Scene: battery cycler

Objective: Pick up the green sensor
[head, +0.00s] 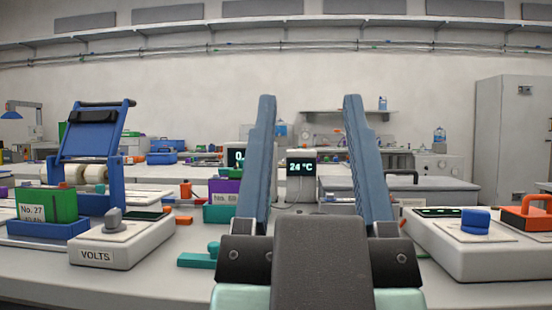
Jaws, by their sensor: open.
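My gripper (309,99) is open and empty, with its two long blue-grey fingers standing upright and wide apart in the middle of the head view. No object is plainly marked as the green sensor. A small teal-green piece (200,258) with a rounded knob lies on the bench left of my gripper's base. A green block labelled No. 27 (46,205) sits in a blue holder (45,229) at the far left. I cannot tell which of these, if either, is the sensor. My gripper touches neither. The fingers and wrist hide part of the bench behind them.
A white VOLTS box (122,243) with a grey knob stands left, before a blue frame (92,155). A white box with a blue knob (476,222) stands right, beside an orange-handled part (527,213). A 24 °C display (301,168) shows between the fingers.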

